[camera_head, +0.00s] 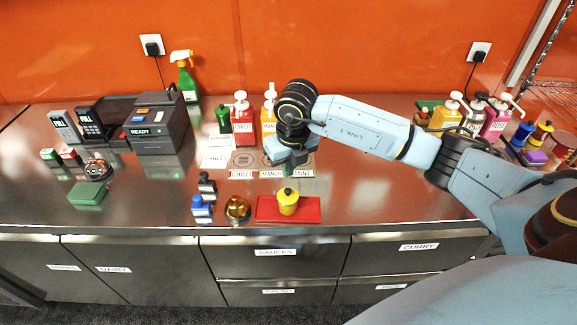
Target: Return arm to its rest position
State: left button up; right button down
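My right arm (365,127) comes in from the right and reaches over the middle of the steel counter (360,195). Its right gripper (288,160) points down above the row of sauce labels, near the MANGO and MINT labels. The arm's end hides the fingertips, so I cannot tell whether they are open or shut. A little green shows just under the gripper, and I cannot tell what it belongs to. My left gripper is not in view.
A red pump bottle (243,120) and a yellow one (268,113) stand close behind the gripper. A yellow pot (288,201) sits on a red tray (312,209) in front. More pump bottles (445,113) stand behind the forearm. The counter left of the tray holds small jars (202,209).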

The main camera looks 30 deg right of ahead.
aim_at(288, 189)
jog(key=shift+f, duration=0.1)
dwell(0.6)
jog(key=shift+f+b, duration=2.15)
jog(key=shift+f, duration=0.5)
jog(key=shift+r, duration=0.1)
notch_tip(288, 189, up, 7)
jog(key=p, duration=0.5)
dwell(0.3)
